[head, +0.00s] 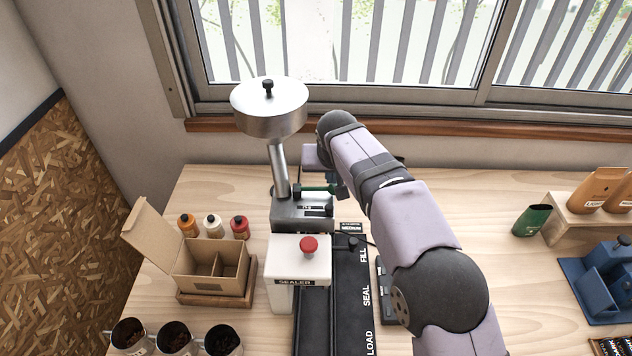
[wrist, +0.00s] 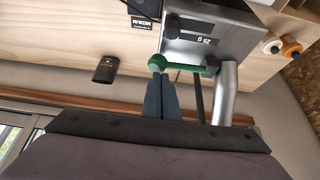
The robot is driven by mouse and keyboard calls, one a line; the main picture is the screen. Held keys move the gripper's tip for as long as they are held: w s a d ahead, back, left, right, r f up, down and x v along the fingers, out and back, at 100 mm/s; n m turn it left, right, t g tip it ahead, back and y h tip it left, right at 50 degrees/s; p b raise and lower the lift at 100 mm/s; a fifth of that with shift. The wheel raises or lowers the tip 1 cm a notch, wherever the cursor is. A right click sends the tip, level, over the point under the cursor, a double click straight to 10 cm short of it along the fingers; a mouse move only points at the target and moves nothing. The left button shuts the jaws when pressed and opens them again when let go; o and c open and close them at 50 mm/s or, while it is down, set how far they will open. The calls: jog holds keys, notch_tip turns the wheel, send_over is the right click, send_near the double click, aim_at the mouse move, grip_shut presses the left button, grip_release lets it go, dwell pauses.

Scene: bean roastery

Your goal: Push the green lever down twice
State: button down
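The green lever (head: 316,190) sticks out sideways from the grey metal dispenser (head: 290,212) below the round steel hopper, and looks roughly level. In the wrist view the lever (wrist: 183,68) ends in a round green knob (wrist: 156,63). My gripper (wrist: 158,76) has its two dark fingers together, with nothing seen between them. The fingertips are right at the knob; I cannot tell if they touch it. In the head view my gripper is mostly hidden behind my arm, near the lever's right end.
A white sealer (head: 298,262) with a red knob and a black track (head: 348,290) stand in front of the dispenser. An open cardboard box (head: 207,262) and dark cups (head: 175,340) are at left. A green pouch (head: 531,220) and blue stand (head: 606,280) are at right.

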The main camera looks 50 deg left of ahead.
aim_at(331, 186)
dwell(0.4)
notch_tip(331, 186, up, 4)
jog(key=p, duration=0.4)
jog(key=shift+r+p, duration=0.4)
jog(key=shift+r, duration=0.6)
jog(key=shift+f+b, duration=0.15)
jog(key=shift+b, duration=0.15)
dwell(0.8)
jog(key=shift+f+b, duration=0.3)
jog(key=shift+b, duration=0.7)
jog(key=shift+r, duration=0.15)
jog(key=shift+f+b, duration=1)
jog(key=shift+b, duration=0.1)
